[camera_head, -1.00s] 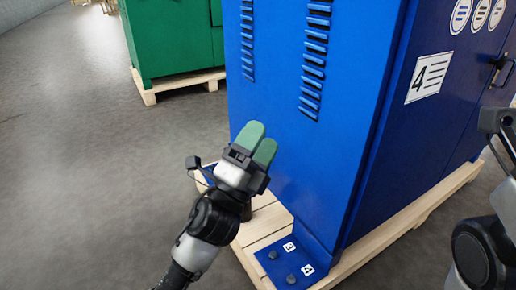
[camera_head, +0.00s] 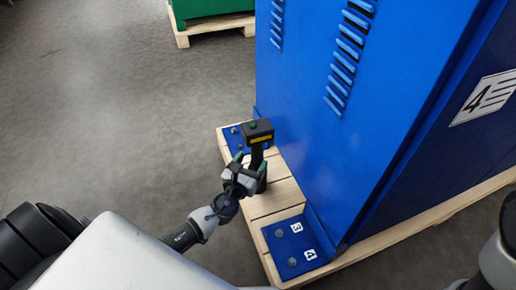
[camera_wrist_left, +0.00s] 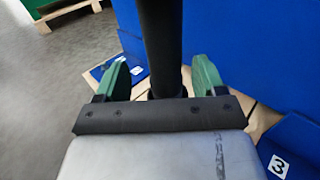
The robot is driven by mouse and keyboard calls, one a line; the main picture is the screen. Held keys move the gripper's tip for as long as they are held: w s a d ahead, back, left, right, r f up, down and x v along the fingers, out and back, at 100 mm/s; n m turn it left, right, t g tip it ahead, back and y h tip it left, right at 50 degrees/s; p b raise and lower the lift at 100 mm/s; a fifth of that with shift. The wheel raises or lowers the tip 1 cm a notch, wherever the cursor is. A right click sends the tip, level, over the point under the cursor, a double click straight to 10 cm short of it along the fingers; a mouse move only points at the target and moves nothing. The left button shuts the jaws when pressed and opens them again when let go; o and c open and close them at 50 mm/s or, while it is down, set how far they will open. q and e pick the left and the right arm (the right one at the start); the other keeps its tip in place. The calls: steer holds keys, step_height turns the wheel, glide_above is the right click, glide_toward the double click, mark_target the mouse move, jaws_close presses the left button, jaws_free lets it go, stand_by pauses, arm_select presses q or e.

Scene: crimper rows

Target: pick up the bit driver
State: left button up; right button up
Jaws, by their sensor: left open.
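The bit driver (camera_head: 258,133) is black with a yellow stripe and a green spot on its top. It stands upright on the wooden pallet beside the blue cabinet. My left gripper (camera_head: 250,164) is open at the driver's handle, with its green fingers either side of it. In the left wrist view the driver's black shaft (camera_wrist_left: 161,45) rises between the two fingers of the left gripper (camera_wrist_left: 161,78). I cannot tell whether either finger touches it. My right gripper is out of view.
The blue cabinet (camera_head: 340,150) stands close to the right of the driver. Blue bolted brackets (camera_head: 297,246), marked 3 and 4, sit on the pallet (camera_head: 282,193). A green cabinet (camera_head: 205,6) on another pallet is behind. Grey floor at left is clear.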

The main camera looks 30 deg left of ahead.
mark_target(260, 149)
arm_select(q)
steer(key=w, duration=0.3)
steer(key=w+b, duration=0.1)
steer(key=w, duration=0.1)
steer(key=shift+w+d+r, duration=0.1)
steer(key=shift+w+r, duration=0.05)
steer(key=shift+r, duration=0.2)
jaws_close()
steer(key=shift+r, duration=0.2)
